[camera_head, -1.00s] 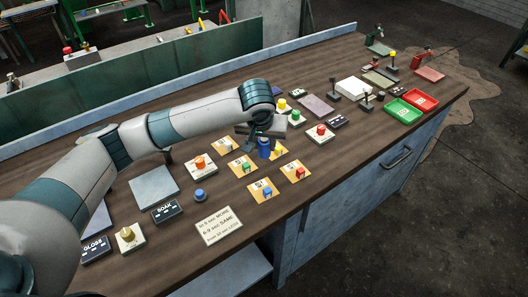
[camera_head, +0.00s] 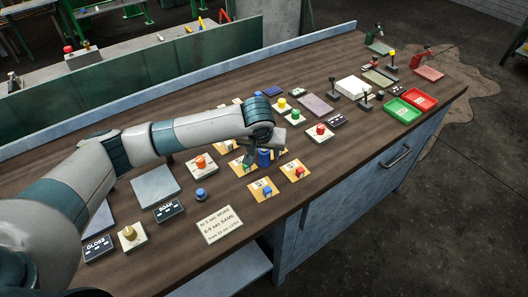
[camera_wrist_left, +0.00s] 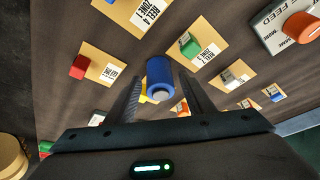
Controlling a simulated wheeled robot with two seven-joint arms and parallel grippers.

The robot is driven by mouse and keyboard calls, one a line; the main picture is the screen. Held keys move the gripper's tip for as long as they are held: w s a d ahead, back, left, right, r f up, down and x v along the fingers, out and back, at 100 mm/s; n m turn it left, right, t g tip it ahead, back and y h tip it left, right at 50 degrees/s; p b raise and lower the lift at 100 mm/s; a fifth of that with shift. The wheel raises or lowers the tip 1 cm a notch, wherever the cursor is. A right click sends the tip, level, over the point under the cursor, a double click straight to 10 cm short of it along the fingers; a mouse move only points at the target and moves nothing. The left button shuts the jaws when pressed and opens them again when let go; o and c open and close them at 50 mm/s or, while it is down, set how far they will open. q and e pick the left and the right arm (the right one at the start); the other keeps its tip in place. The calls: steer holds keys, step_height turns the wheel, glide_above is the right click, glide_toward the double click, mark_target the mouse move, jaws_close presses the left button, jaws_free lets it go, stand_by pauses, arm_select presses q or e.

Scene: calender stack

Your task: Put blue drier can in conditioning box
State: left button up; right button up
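The blue drier can (camera_head: 264,158) is a small blue cylinder with a pale end. It is near the middle of the bench among tan cards. In the left wrist view the can (camera_wrist_left: 160,76) lies between the two fingers of my left gripper (camera_wrist_left: 162,85). Narrow gaps show on both sides of it, so the fingers appear open around it. In the head view my left gripper (camera_head: 265,142) is over the can and hides its upper part. I cannot tell which thing is the conditioning box. My right gripper is out of view.
Tan cards with small coloured pieces surround the can, including a blue piece (camera_head: 267,190) and a red piece (camera_head: 299,173). A red-button box (camera_head: 319,132) is to the right. Green (camera_head: 403,111) and red (camera_head: 421,99) trays stand near the right end.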

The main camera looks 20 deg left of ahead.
arm_select(q)
steer(key=shift+r, duration=0.2)
steer(key=shift+s+r, duration=0.1)
steer(key=shift+r, duration=0.15)
steer(key=b+v, duration=0.2)
steer(key=v, duration=0.9)
steer(key=shift+r, duration=0.2)
steer(key=shift+o, duration=0.4)
steer(key=shift+f, duration=0.1)
